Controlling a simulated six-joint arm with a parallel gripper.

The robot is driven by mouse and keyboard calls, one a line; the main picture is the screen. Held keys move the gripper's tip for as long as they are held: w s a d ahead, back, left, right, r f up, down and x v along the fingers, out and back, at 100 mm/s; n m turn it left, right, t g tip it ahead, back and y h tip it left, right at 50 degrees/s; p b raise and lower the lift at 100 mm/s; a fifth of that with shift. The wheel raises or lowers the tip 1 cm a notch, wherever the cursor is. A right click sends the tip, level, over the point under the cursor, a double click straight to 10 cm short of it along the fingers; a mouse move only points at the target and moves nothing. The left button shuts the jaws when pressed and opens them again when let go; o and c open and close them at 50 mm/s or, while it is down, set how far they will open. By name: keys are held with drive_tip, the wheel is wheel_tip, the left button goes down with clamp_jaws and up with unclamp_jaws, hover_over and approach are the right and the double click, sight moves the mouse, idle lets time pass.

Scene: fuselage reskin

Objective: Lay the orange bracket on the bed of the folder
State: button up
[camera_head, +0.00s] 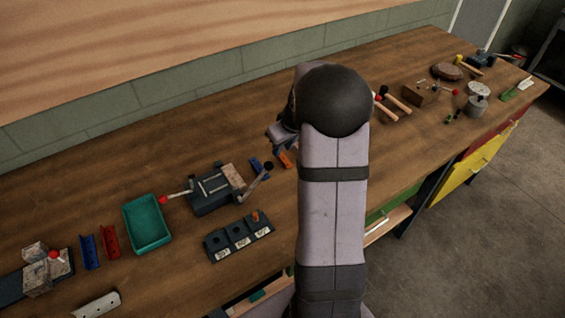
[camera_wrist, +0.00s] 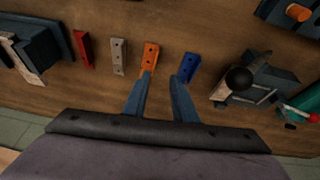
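The orange bracket (camera_wrist: 150,57), a small piece with holes, lies on the wooden bench in the wrist view. It also shows in the head view (camera_head: 285,159), just below my gripper (camera_head: 283,140). In the wrist view my gripper (camera_wrist: 162,76) is open and empty. Its left fingertip overlaps the near end of the orange bracket, and its right fingertip is beside a blue bracket (camera_wrist: 188,66). I cannot tell whether they touch. The device that looks like the folder (camera_head: 212,192), dark with a ball-ended lever, stands left of the bracket; it also shows in the wrist view (camera_wrist: 260,92).
A grey bracket (camera_wrist: 118,55) and a red bracket (camera_wrist: 82,50) lie beside the orange one. A dark slotted block (camera_head: 238,238) and a green tray (camera_head: 147,222) stand around the folder. Wooden-handled tools (camera_head: 395,103) lie right of my arm.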

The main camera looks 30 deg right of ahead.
sight(282, 156)
drive_tip(key=shift+w+d+f+m+p, duration=0.15)
drive_tip(key=shift+d+f+m, duration=0.1)
drive_tip(key=shift+f, duration=0.25)
drive_tip(key=shift+w+d+f+m+p, duration=0.1)
drive_tip(key=shift+w+d+f+m, duration=0.1)
drive_tip(key=shift+f, duration=0.35)
drive_tip(key=shift+w+d+f+m+p, duration=0.15)
drive_tip(key=shift+d+f, duration=0.1)
drive_tip(key=shift+f, duration=0.25)
drive_tip(key=shift+f, duration=0.1)
drive_tip(key=shift+p+x, duration=1.2)
drive_tip(key=shift+x, duration=1.3)
drive_tip(key=shift+a, duration=0.1)
clamp_jaws()
